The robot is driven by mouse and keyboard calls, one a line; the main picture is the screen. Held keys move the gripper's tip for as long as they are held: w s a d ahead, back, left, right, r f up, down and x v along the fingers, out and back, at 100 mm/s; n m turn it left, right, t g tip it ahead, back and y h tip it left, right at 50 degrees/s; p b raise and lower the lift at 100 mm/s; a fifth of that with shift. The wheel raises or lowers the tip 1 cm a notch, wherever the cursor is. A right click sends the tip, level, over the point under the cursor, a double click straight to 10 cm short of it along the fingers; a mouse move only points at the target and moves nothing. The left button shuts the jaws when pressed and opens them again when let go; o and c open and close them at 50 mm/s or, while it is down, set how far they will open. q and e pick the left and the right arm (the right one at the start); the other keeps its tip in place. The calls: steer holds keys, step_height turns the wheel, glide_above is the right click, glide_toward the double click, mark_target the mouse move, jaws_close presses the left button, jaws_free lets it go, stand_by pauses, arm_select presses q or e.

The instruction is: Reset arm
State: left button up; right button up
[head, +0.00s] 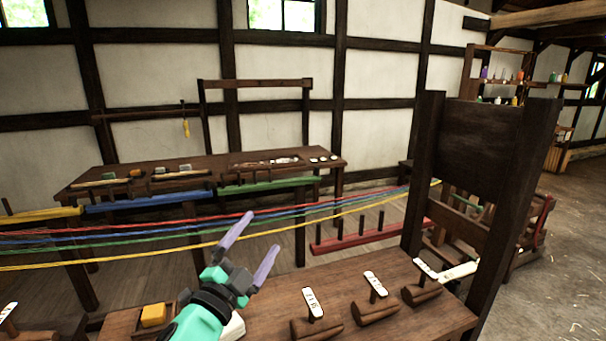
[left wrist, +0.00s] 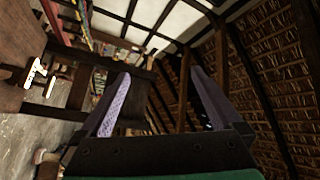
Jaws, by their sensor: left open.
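My left gripper (head: 249,246) is raised above the near wooden bench (head: 260,285), in front of the stretched coloured strands. Its two purple fingers are spread apart with nothing between them. In the left wrist view the same open fingers (left wrist: 160,90) point toward the dark wooden frame, with the roof beams beyond. In the head view the fingertips overlap the strands in the picture; I cannot tell whether they touch. My right gripper is in neither view.
Red, blue, green and yellow strands (head: 330,210) run across to the dark wooden post frame (head: 470,150). Several labelled wooden handles (head: 373,312) and a yellow block (head: 153,315) sit on the near bench. A long table (head: 200,178) stands behind. Open floor (head: 560,260) lies at right.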

arm_select(q)
steer(key=s+a+f+n+g+y, duration=0.35)
steer(key=a+f+n, duration=0.2)
steer(key=f, duration=0.45)
steer(key=s+a+f+n+g+y, duration=0.35)
steer(key=a+f+n, duration=0.2)
steer(key=f, duration=0.45)
steer(key=s+a+f+n+g, duration=0.3)
steer(key=s+f+g, duration=0.65)
steer(key=s, duration=0.65)
steer(key=s+f+b, duration=0.3)
steer(key=f, duration=1.4)
steer(key=s+f+b, duration=0.2)
steer(key=f+b, duration=0.2)
steer(key=f, duration=1.4)
steer(key=s+a+f+g+b, duration=0.1)
steer(key=s+a+f+b, duration=0.2)
steer(key=s+f, duration=1.2)
steer(key=shift+f, duration=0.25)
steer(key=shift+s+a+g, duration=0.1)
steer(key=shift+g, duration=0.15)
